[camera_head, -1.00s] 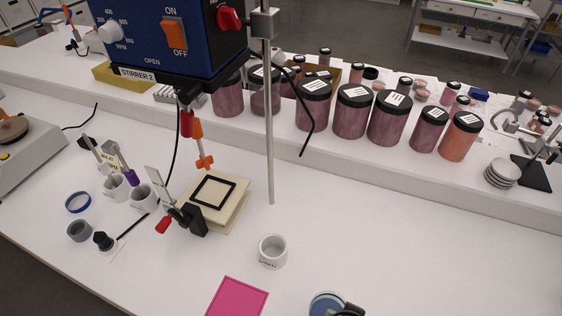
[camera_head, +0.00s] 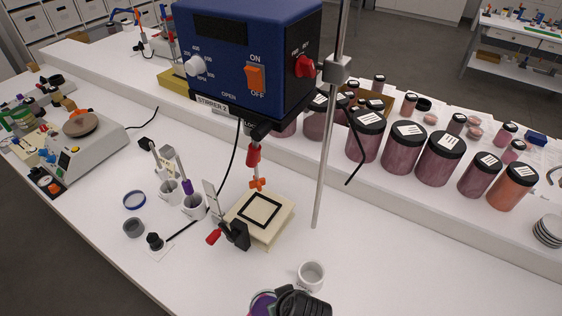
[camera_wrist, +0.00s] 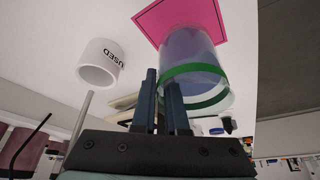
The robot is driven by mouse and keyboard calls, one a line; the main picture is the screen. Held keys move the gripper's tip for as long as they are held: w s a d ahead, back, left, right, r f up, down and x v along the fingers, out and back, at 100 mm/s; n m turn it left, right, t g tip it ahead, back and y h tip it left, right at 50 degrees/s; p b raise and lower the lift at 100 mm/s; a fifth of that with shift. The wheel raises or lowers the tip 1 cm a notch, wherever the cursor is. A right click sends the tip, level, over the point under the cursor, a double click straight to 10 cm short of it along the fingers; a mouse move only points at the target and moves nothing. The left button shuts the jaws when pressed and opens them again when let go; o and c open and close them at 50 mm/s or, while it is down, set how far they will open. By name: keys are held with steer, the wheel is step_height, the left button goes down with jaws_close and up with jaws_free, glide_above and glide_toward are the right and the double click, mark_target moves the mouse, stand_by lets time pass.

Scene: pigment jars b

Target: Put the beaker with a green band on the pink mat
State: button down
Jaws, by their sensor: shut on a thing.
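The clear, bluish beaker with a green band (camera_wrist: 190,68) is at the tips of my gripper (camera_wrist: 166,90) in the wrist view. The two dark fingers are shut on its wall. The pink mat (camera_wrist: 156,22) lies beyond the beaker, which covers part of it in that view. I cannot tell whether the beaker touches the mat. In the head view the beaker (camera_head: 262,303) shows at the bottom edge beside my gripper (camera_head: 284,300), partly cut off. The mat does not show clearly there.
A white cup marked USED (camera_wrist: 99,63) stands near the beaker; it also shows in the head view (camera_head: 311,274). Behind are a stirrer stand with a metal rod (camera_head: 329,150) and a cream plate (camera_head: 262,212). Several dark-lidded jars (camera_head: 438,158) line the raised shelf.

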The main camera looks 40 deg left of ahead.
steer(key=shift+f, duration=1.95)
steer(key=shift+f, duration=0.15)
steer(key=c, duration=0.9)
jaws_free()
steer(key=shift+c, duration=0.2)
steer(key=v, duration=1.2)
